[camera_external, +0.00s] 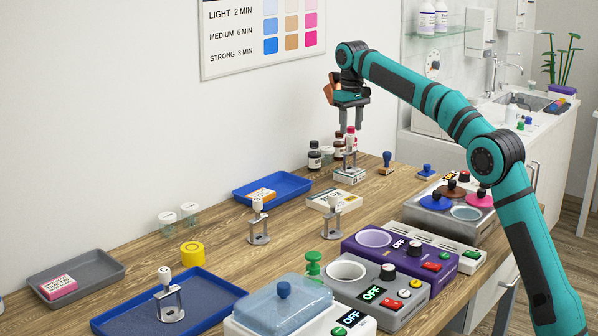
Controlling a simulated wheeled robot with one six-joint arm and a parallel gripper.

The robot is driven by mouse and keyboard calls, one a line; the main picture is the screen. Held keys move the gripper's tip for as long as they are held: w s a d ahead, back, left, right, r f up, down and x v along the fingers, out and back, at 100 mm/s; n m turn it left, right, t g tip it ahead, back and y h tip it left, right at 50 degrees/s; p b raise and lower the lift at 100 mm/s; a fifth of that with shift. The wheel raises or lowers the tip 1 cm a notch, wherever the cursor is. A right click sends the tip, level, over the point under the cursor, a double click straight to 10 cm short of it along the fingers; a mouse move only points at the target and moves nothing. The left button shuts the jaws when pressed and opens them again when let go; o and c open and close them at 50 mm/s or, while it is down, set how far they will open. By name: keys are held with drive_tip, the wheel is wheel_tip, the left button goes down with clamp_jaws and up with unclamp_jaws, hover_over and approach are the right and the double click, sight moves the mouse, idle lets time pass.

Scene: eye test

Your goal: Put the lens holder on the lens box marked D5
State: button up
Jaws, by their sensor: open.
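A grey metal lens holder (350,162) appears to stand upright on a small white box (349,176) towards the back of the table. The print on that box is too small to read, so I cannot tell whether it is marked D5. My gripper (352,127) points down directly above this holder, open, its fingertips close to the holder's top. I cannot tell whether they touch it. Similar holders stand on the wood (258,236), in front of a flat white box (325,197), and in the front blue tray (168,308).
Dark bottles (314,157) stand left of my gripper. A stamp (386,165) stands to the right. A blue tray (298,181) holds an orange-and-white box (262,195). A grey tray (105,266) holds a pink box (58,287). Devices with switches (405,262) fill the right side.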

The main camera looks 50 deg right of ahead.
drive_tip(key=shift+r, duration=1.65)
drive_tip(key=s+a+r+t, duration=0.3)
drive_tip(key=s+a+r, duration=0.1)
drive_tip(key=s, duration=0.4)
drive_tip(key=s+a+r+n+t+h, duration=0.1)
drive_tip(key=s+a+r+t, duration=0.2)
drive_tip(key=s+a+r, duration=0.35)
drive_tip(key=s+a+r+t, duration=0.2)
drive_tip(key=s+a+t, duration=0.1)
drive_tip(key=s, duration=0.7)
drive_tip(key=s+a+f+t, duration=0.2)
drive_tip(key=s+f, duration=0.1)
drive_tip(key=s, duration=0.7)
drive_tip(key=s+a+f+n+t, duration=0.1)
drive_tip(key=s+a+f+t, duration=0.1)
drive_tip(key=s, duration=0.8)
drive_tip(key=s+a+f+t+y, duration=0.1)
drive_tip(key=s+f+t, duration=0.3)
drive_tip(key=s, duration=0.6)
drive_tip(key=shift+s+a+f+n, duration=0.15)
drive_tip(key=shift+a+f+n, duration=0.15)
drive_tip(key=shift+a+f, duration=0.4)
